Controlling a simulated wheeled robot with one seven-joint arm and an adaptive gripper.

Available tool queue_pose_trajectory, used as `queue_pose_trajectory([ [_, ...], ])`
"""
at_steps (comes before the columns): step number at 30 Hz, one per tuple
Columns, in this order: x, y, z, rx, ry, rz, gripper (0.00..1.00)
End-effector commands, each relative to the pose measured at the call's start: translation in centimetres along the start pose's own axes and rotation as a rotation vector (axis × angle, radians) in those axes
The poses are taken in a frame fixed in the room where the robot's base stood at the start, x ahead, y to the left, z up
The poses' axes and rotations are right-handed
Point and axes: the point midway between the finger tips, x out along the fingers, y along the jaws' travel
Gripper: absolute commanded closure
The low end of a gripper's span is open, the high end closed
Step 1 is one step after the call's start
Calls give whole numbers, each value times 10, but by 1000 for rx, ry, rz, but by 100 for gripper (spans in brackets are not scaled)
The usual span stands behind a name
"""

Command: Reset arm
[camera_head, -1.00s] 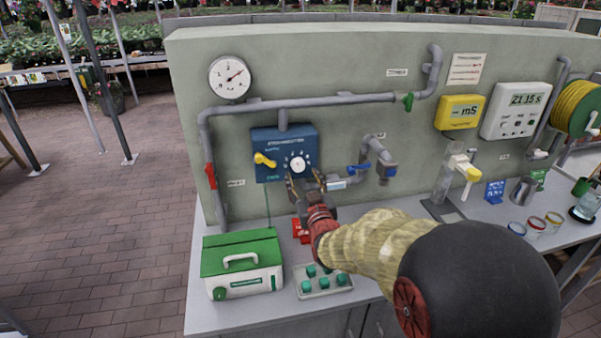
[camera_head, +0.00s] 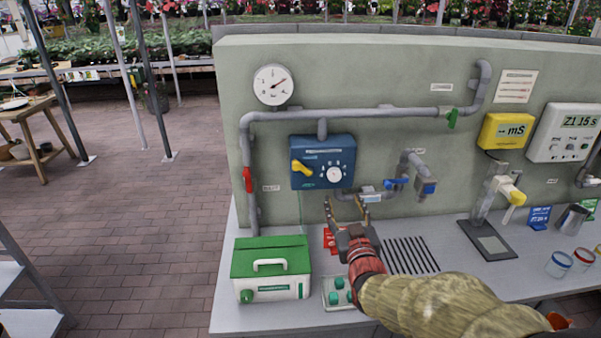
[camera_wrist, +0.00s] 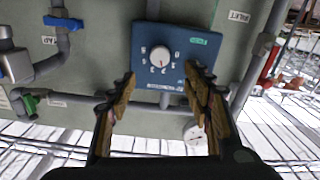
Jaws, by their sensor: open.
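My gripper (camera_head: 346,212) is open and empty. In the head view it is in front of the wall panel, just below the blue control box (camera_head: 322,162), and apart from it. Nothing is between the fingers. My forearm hides part of the bench in the head view.
Grey pipes carry a red handle (camera_head: 248,180), blue valve (camera_head: 396,182) and green valve (camera_head: 452,118).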

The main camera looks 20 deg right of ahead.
Motion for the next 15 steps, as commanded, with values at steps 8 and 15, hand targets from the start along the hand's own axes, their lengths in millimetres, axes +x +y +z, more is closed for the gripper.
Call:
queue_pose_trajectory([
  [8, -2, -5, 32, 19, -117, -16, 50],
  [15, -49, -19, 122, 69, -542, -62, 50],
])
